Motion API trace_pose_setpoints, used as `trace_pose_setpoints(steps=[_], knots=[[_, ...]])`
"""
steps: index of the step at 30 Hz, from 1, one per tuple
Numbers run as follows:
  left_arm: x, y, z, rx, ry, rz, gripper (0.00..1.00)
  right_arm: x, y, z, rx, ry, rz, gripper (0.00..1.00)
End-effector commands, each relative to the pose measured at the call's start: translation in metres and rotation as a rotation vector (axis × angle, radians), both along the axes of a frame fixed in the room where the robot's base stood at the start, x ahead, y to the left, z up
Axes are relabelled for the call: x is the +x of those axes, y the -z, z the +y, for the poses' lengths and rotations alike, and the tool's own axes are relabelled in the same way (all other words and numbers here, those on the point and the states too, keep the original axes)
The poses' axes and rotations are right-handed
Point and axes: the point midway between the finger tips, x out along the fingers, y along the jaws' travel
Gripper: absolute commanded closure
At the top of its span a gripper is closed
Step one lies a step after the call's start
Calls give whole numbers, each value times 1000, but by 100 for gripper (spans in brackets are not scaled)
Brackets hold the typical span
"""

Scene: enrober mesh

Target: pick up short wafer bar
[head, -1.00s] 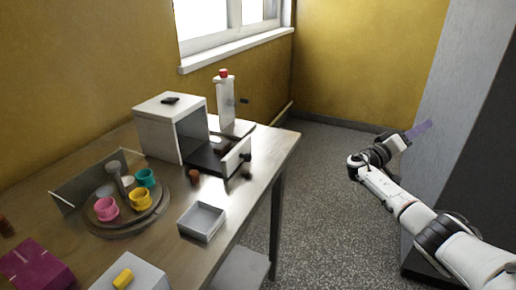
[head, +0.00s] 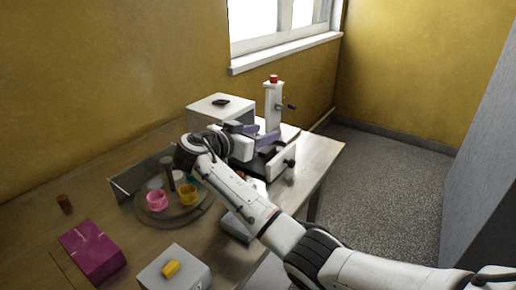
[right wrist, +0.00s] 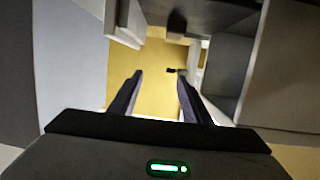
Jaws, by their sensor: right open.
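Another small brown piece (head: 240,177) shows only as a sliver behind my right arm, beside the machine. I cannot tell for sure which is the short wafer bar. My right gripper (head: 255,134) is open and empty, in front of the white box-shaped machine (head: 205,108). Its two purple-grey fingers also show apart in the right wrist view (right wrist: 160,78), with nothing seen between them but distant yellow background. My left gripper is not in view.
A round turntable (head: 160,213) holds pink and yellow cups and a post. A magenta block (head: 92,250) and a grey box (head: 180,283) with a yellow piece (head: 171,268) stand at front left. My arm partly covers a tray (head: 236,228).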

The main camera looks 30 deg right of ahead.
Motion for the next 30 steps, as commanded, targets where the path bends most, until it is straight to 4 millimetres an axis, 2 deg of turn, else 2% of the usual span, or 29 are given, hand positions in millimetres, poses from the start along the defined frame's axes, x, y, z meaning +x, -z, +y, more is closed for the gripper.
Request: trace_pose_setpoints(steps=[1, 3, 6, 12, 20, 27, 30], knots=[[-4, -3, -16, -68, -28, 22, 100, -3, 8, 20, 50, -18, 17, 56], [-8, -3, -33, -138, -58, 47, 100, -6, 18, 39, 99, -33, 35, 56], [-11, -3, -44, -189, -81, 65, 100, -7, 27, 46, 134, -40, 50, 56], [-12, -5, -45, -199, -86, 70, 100, 2, 40, 22, 137, -42, 53, 56], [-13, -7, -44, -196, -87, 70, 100, 9, 50, 3, 136, -43, 52, 56], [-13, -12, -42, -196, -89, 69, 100, 15, 69, -27, 135, -42, 52, 56], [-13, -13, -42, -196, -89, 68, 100, 19, 73, -34, 137, -45, 53, 56]])
